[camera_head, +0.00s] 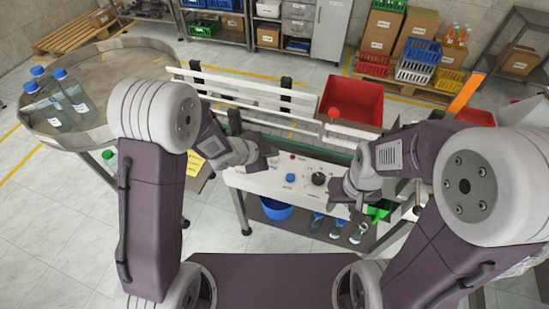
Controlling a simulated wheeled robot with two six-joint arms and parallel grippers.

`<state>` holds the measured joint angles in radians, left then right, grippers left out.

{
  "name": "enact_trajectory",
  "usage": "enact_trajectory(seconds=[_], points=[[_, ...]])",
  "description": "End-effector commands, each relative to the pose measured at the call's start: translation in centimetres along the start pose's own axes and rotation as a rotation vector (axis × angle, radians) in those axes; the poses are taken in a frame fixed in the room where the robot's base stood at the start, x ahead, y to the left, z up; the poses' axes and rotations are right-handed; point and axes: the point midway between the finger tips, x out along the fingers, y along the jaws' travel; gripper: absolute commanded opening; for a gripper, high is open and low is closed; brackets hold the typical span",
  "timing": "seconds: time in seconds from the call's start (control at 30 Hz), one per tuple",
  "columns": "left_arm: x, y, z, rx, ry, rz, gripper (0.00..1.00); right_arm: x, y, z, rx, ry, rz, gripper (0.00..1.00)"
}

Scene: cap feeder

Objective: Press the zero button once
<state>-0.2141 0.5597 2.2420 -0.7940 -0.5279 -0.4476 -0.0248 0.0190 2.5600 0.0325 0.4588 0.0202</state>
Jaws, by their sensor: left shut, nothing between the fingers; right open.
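A pale control panel (265,181) lies in front of the conveyor in the middle of the view. It carries a blue button (290,177), a small red button (293,157) and a black knob (318,178). Their labels are too small to read, so I cannot tell which is the zero button. My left gripper (270,158) is shut and empty over the panel's left part, left of the blue button. Whether it touches the panel cannot be told. My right gripper (336,193) is open and empty over the panel's right part, beside the black knob.
A red bin (352,98) stands behind the conveyor's white rail (245,93). A round table (112,62) with several blue-capped bottles is at the left. A blue bucket (276,209) and a green container (380,209) sit low under the panel.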

Motion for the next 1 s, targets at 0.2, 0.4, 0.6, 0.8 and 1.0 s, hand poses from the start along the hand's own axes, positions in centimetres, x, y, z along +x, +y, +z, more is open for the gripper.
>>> enact_trajectory(seconds=[0.2, 0.4, 0.6, 0.8, 1.0], points=[[0.09, 0.06, 0.06, 0.000, 0.000, 0.000, 0.00, 0.11, 0.00, 0.01, 0.000, 0.000, 0.000, 0.45], [0.14, 0.10, 0.10, 0.000, 0.000, 0.000, 0.00, 0.19, 0.00, 0.02, 0.000, 0.000, 0.000, 0.45], [0.32, 0.24, 0.24, 0.000, 0.000, 0.000, 0.00, 0.42, 0.01, 0.05, 0.000, 0.000, 0.000, 0.45], [0.49, 0.36, 0.36, 0.000, 0.000, 0.000, 0.00, 0.64, 0.01, 0.06, 0.000, 0.000, 0.000, 0.45], [0.66, 0.49, 0.49, 0.000, 0.000, 0.000, 0.00, 0.86, 0.02, 0.09, 0.000, 0.000, 0.000, 0.45]])
